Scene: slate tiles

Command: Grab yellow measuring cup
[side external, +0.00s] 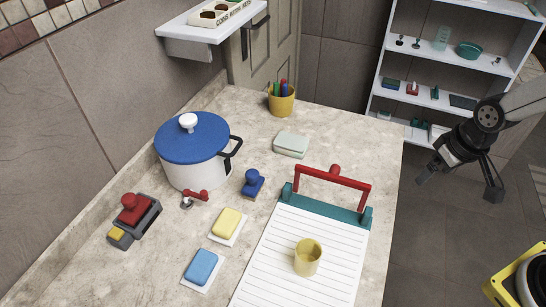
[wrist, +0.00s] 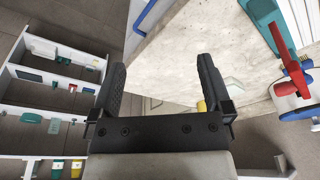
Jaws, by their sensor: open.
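The yellow measuring cup (side external: 308,258) stands upright on the white ribbed board (side external: 275,262) at the front of the counter in the side view. My gripper (side external: 459,187) is open and empty, off the counter's right side, above the floor and well apart from the cup. In the wrist view, the two black fingers of my gripper (wrist: 162,62) are spread with nothing between them. A small yellow patch (wrist: 201,106) shows beside the right finger there; I cannot tell what it belongs to.
A red handle (side external: 333,176) on a teal bar rises at the board's far end. A white pot with blue lid (side external: 192,137), a blue stamp (side external: 253,183), sponges (side external: 228,223) and a yellow pen cup (side external: 281,100) stand on the counter. White shelves (side external: 452,62) are behind.

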